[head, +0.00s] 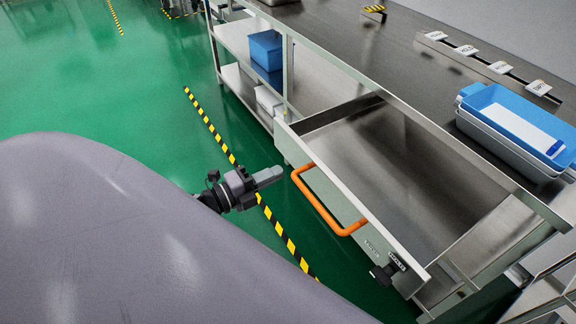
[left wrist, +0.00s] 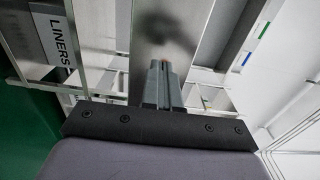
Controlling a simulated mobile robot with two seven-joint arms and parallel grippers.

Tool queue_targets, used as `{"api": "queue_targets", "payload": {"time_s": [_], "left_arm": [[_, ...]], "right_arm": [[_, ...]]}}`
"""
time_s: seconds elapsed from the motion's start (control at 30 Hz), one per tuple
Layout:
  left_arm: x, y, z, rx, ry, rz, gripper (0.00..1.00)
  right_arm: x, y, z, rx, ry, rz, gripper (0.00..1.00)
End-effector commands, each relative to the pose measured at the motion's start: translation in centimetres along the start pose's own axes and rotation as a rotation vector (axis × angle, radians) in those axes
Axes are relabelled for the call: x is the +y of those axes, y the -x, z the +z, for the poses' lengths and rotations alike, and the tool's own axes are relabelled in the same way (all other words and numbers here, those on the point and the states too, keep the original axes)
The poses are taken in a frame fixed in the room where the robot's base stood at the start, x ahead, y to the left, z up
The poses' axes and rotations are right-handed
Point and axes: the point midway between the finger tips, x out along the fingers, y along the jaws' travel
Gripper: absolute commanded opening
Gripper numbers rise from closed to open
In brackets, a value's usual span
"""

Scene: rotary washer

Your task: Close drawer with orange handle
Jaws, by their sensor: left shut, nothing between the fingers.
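The metal drawer (head: 430,165) stands pulled out from under the steel counter, and its inside looks empty. Its orange handle (head: 325,205) is a bar on the drawer's front face, clear in the head view. My left gripper (head: 277,174) is shut and empty, in front of the drawer face near the handle's upper left end. A small gap seems to lie between the fingertips and the handle. In the left wrist view the shut fingers (left wrist: 160,72) point at metal surfaces; I cannot make out the handle there. My right gripper is not in view.
A blue-and-white tray (head: 515,120) stands on the counter (head: 375,45) at the right. A blue bin (head: 266,48) sits on the shelf left of the drawer. A small black part (head: 387,273) is at the drawer front's lower right. Green floor with striped tape is clear.

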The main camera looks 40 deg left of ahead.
Motion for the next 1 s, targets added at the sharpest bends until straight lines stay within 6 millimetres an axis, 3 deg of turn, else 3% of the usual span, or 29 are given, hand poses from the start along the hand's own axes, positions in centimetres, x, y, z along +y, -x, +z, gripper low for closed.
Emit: {"api": "queue_targets", "payload": {"time_s": [0.1, 0.33, 1.0], "left_arm": [[-0.2, -1.9, 0.0, 0.0, 0.0, -0.003, 0.0], [-0.1, -4.0, 0.0, 0.0, 0.001, -0.001, 0.0], [0.0, -5.4, 0.0, 0.001, 0.0, -0.002, 0.0]], "right_arm": [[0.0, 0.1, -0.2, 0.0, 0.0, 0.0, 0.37], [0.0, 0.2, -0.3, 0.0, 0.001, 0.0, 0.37], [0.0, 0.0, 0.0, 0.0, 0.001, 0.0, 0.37]]}}
